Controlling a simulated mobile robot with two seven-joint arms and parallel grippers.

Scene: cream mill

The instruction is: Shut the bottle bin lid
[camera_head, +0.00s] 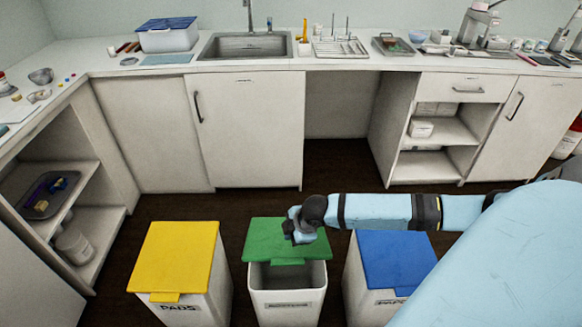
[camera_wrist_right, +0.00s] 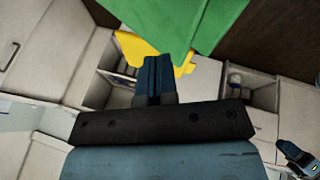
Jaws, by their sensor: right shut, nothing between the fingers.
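The bottle bin (camera_head: 288,308) is the white middle bin with a label on its front, too small to read surely. Its green lid (camera_head: 262,232) is raised and tilted, and the dark inside shows below the lid's front edge. My right gripper (camera_head: 297,235) is at the right part of the lid, shut and empty; it hides some of the lid. In the right wrist view the shut fingers (camera_wrist_right: 155,70) point toward the green lid (camera_wrist_right: 190,22), close by its edge. I cannot tell whether they touch it.
A bin with a shut yellow lid (camera_head: 175,256) stands to the left. A bin with a shut blue lid (camera_head: 396,257) stands to the right, under my right arm. Cabinets and a counter with a sink (camera_head: 245,45) line the back. Dark floor (camera_head: 330,165) lies free between.

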